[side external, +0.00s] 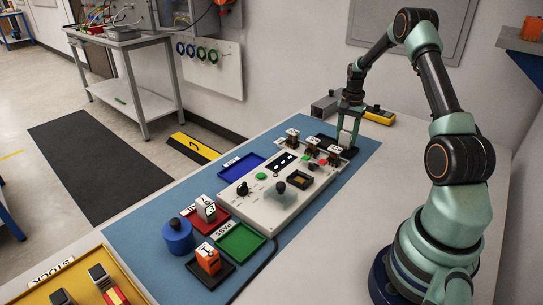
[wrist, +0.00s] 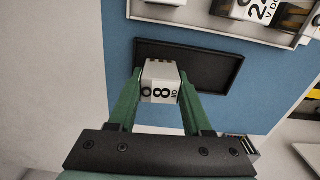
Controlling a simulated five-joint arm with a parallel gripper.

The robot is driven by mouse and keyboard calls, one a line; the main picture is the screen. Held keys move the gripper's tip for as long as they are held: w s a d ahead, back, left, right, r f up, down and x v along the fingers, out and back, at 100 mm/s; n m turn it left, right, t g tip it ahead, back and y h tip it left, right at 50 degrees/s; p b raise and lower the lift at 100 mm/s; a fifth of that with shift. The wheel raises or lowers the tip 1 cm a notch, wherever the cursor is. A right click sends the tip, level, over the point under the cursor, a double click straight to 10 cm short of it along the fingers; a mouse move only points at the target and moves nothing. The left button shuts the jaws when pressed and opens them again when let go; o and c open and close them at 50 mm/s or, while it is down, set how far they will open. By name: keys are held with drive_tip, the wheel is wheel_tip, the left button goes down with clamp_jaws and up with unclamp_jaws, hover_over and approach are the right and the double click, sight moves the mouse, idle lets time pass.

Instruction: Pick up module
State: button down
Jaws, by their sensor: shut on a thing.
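A white module (wrist: 160,82) with black characters on its face and small brown contacts along its top sits between the green fingers of my gripper (wrist: 161,88), which is shut on it. It is at the left part of a black tray (wrist: 215,68) in the wrist view; I cannot tell whether it touches the tray. In the side view my gripper (side external: 347,125) is at the far end of the blue mat, with the white module (side external: 345,138) small and partly hidden under it.
A white control panel (side external: 265,205) with modules along its far edge stands beside the tray. Blue (side external: 232,172), red (side external: 192,215) and green (side external: 240,243) trays lie on the blue mat. An orange block (side external: 208,260) and a blue cylinder (side external: 178,240) are nearer. A yellow device (side external: 380,117) lies behind.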

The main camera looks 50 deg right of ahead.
sight(346, 132)
wheel_tip(346, 132, up, 19)
drive_tip(key=shift+f, duration=0.2)
drive_tip(key=c, duration=1.3)
unclamp_jaws()
drive_tip(key=shift+c, duration=1.4)
drive_tip(key=a+f, duration=0.5)
drive_tip(key=a, duration=0.8)
drive_tip(key=a+f, duration=0.4)
drive_tip(key=a, duration=0.9)
drive_tip(key=shift+m, duration=0.3)
drive_tip(key=shift+w+d+f, duration=0.1)
drive_tip(key=shift+f, duration=3.1)
